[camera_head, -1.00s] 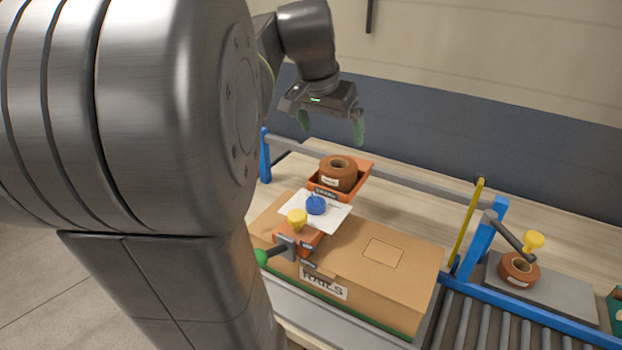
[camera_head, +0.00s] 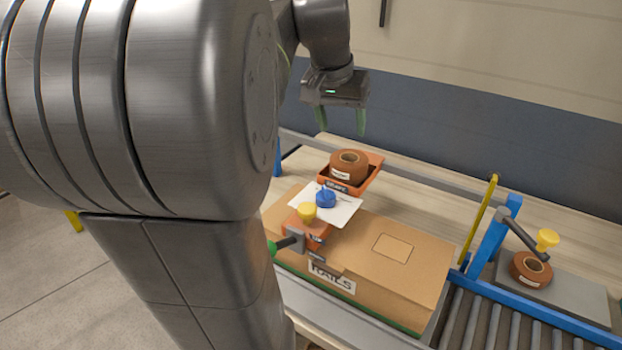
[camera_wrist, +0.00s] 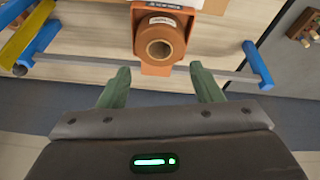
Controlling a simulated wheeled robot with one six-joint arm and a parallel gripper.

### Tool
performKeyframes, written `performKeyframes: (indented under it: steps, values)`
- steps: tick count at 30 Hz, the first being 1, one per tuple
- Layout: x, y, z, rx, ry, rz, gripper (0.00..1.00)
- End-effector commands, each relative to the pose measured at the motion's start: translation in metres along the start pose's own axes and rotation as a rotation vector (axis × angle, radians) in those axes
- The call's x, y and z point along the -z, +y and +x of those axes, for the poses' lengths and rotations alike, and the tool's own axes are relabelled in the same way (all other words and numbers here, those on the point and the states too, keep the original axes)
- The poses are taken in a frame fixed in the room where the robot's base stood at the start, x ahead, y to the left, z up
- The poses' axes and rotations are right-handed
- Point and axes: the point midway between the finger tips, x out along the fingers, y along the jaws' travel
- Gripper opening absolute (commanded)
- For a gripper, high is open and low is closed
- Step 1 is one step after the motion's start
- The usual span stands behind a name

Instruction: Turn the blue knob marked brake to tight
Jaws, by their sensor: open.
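The blue knob (camera_head: 326,198) sits on a white plate (camera_head: 345,211) on the dispenser, in front of the orange tray in the head view. Its lettering and setting are too small to read. My gripper (camera_head: 341,122) is open and empty, in the air above and behind the knob, fingers pointing down. In the wrist view its two green fingers (camera_wrist: 162,88) are spread apart, with a brown tape roll (camera_wrist: 160,48) beyond them. The knob does not show in the wrist view.
A tape roll (camera_head: 349,166) sits in the orange tray (camera_head: 374,175). A yellow knob (camera_head: 307,212) stands close to the blue knob. A cardboard box (camera_head: 418,256) lies below. A grey rail (camera_head: 420,189) runs behind; a yellow bar (camera_head: 482,220) rises at right.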

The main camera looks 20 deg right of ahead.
Motion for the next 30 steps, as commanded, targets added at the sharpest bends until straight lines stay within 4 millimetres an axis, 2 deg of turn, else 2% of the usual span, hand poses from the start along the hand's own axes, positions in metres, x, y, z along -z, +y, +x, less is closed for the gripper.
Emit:
performKeyframes:
  steps: [12,18,25,30]
  values:
    - [-0.027,-0.006,-0.005,0.12,-0.181,-0.772,0.59]
    - [-0.038,-0.008,-0.013,0.216,-0.227,-1.092,0.59]
    - [-0.043,-0.009,-0.017,0.267,-0.241,-1.243,0.59]
    - [-0.05,-0.01,-0.001,0.271,-0.244,-1.251,0.59]
